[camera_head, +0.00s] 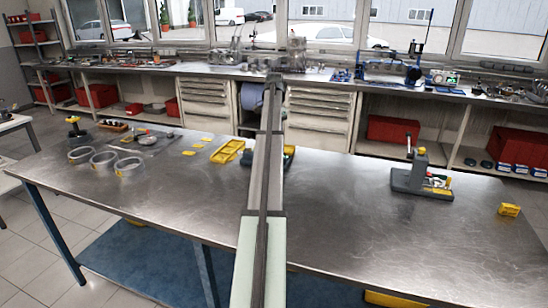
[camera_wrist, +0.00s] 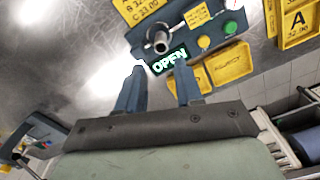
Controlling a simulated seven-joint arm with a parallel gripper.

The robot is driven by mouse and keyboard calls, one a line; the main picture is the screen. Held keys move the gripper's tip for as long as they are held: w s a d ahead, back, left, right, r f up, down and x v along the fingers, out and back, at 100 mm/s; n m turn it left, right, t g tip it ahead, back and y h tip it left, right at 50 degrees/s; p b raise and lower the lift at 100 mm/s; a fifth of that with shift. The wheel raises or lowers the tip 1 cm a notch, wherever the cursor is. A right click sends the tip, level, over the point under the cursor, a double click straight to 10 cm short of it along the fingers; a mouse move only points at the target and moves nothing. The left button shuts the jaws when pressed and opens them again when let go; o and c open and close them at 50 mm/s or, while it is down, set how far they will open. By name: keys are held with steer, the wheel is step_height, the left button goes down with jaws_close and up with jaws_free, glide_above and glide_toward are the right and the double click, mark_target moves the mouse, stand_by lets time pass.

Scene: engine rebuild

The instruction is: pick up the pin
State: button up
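A short metal cylinder (camera_wrist: 157,43) with a dark hollow end, which looks like the pin, sits in a dark grey fixture in the wrist view. The fixture carries a lit green "OPEN" display (camera_wrist: 169,61), a yellow button and a green button. My gripper (camera_wrist: 160,70) shows its two blue-grey fingers apart with nothing between them. The fingertips point toward the fixture, just short of the cylinder in the picture; the distance in depth is hard to tell. In the head view my own arm hides the gripper and most of the fixture (camera_head: 289,155).
Yellow trays (camera_wrist: 228,63) marked with letters and sizes lie beside the fixture. The table's front right is bare.

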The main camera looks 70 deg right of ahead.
step_height(320, 180, down, 10)
steer(key=shift+w+a+r, duration=0.1)
stand_by(0.5)
steer(key=shift+c, duration=0.5)
jaws_close()
